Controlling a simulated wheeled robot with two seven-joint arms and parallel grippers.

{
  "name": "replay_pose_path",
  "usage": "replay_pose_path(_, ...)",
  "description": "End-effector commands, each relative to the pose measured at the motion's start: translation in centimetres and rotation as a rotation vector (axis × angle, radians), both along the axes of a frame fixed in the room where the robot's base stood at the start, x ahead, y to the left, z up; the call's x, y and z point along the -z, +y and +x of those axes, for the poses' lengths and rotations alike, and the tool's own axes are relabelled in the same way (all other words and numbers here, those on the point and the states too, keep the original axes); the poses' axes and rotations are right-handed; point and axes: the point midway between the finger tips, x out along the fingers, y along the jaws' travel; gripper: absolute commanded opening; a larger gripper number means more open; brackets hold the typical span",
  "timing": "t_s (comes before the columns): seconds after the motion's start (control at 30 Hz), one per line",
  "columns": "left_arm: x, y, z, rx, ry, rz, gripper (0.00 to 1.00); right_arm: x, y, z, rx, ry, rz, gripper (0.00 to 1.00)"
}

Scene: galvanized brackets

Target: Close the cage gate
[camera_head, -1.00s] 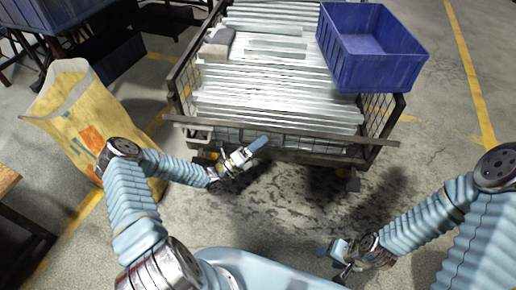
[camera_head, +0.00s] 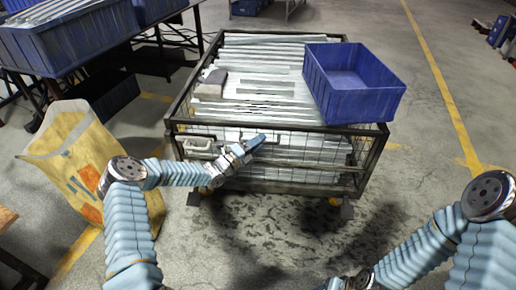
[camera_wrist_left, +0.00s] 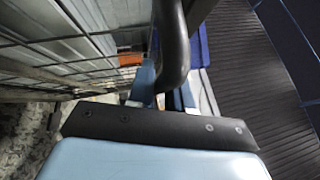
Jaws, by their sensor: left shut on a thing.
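The cage gate (camera_head: 325,155) is the mesh front panel of a wheeled cage (camera_head: 176,100) full of long galvanized brackets (camera_head: 265,65). The gate stands about upright against the cage front. I cannot tell whether it is fully flush or latched. My left gripper (camera_head: 257,141) is at the gate's upper part, left of its middle, and is shut on a gate handle. In the left wrist view the dark, curved handle (camera_wrist_left: 172,45) passes between the fingers (camera_wrist_left: 160,92). My right gripper (camera_head: 348,283) is at the bottom edge of the head view, mostly cut off, away from the cage.
A blue crate (camera_head: 355,104) sits on the brackets at the right. A grey-brown block (camera_head: 212,83) lies on them at the left. A yellow sack (camera_head: 68,150) stands left of the cage. Blue bins (camera_head: 70,45) are on a table at the far left. Floor right of the cage is clear.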

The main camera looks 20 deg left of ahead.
Motion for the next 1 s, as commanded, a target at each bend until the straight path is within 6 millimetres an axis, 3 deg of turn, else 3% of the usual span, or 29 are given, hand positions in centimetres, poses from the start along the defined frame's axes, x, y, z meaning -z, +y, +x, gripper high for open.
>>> replay_pose_path(0.6,-0.08,0.09,0.44,0.0,0.001,0.002,0.0,0.13,-0.01,-0.02,0.0,0.0,0.0,0.57)
replay_pose_path(0.63,-0.07,0.09,0.44,0.0,0.002,0.001,0.24,0.13,-0.01,-0.01,0.0,0.0,0.0,0.57)
replay_pose_path(0.73,-0.07,0.09,0.44,0.0,0.002,0.001,0.39,0.13,-0.01,-0.01,0.0,0.0,0.0,0.57)
replay_pose_path(1.0,-0.05,0.13,0.39,0.0,0.002,0.001,0.39,0.13,-0.01,-0.01,0.0,0.0,0.0,0.57)
